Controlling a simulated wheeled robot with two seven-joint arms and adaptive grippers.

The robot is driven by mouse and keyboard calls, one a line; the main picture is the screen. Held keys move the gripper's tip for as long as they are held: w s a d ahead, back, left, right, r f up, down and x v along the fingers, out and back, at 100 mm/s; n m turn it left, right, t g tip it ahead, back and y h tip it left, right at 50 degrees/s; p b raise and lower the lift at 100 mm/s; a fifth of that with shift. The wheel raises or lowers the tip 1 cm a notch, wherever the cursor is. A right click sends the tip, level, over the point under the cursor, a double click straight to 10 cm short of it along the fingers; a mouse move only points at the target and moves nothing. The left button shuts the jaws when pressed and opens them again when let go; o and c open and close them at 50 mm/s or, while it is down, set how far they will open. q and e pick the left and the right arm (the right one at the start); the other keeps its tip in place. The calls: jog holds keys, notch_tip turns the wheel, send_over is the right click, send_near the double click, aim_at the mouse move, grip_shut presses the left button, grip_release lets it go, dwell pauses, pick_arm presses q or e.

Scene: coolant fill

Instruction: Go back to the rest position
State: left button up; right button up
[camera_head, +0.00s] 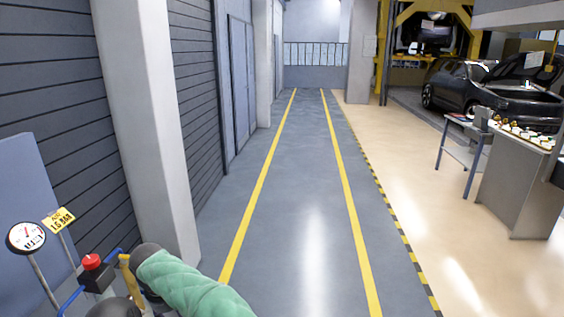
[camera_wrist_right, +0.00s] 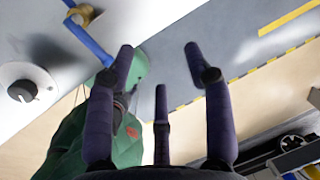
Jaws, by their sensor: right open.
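My right gripper (camera_wrist_right: 159,62) shows in the right wrist view. Its dark fingers are spread wide and nothing is between them. One of my arms in a green quilted sleeve (camera_head: 195,287) crosses the bottom left of the head view, with a dark rounded joint at its end. I cannot tell which arm it is, and no fingertips show there. Green padding (camera_wrist_right: 88,145) also shows beside the fingers in the wrist view. My left gripper's fingers show in neither view.
At the lower left are a round gauge (camera_head: 26,237), a yellow tag (camera_head: 58,220) and a red button (camera_head: 91,261). Blue tubing (camera_wrist_right: 90,42) and a black knob (camera_wrist_right: 22,91) lie near the right gripper. A workbench (camera_head: 515,185) stands right. The marked lane (camera_head: 305,200) is clear.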

jog(key=w+d+f+n+g+y, duration=0.1)
jog(key=w+d+f+n, duration=0.1)
jog(key=d+f, duration=0.4)
jog(key=w+d+f+n+g, duration=0.1)
jog(key=w+d+f+n, duration=0.15)
jog(key=f, duration=0.55)
jog(key=s+d+f+n+y, duration=0.2)
jog(key=s+d+f+n, duration=0.3)
jog(key=d+f, duration=0.7)
jog(key=s+d+f+n, duration=0.3)
jog(key=s+d+f, duration=0.1)
jog(key=s+d, duration=0.5)
jog(key=s+d+f+n+y, duration=0.1)
jog(key=s+d+f+n, duration=0.2)
jog(key=s+d, duration=0.6)
jog(key=s+f, duration=0.1)
jog(key=s, duration=0.3)
jog(key=shift+s+n, duration=0.35)
jog(key=shift+f, duration=0.1)
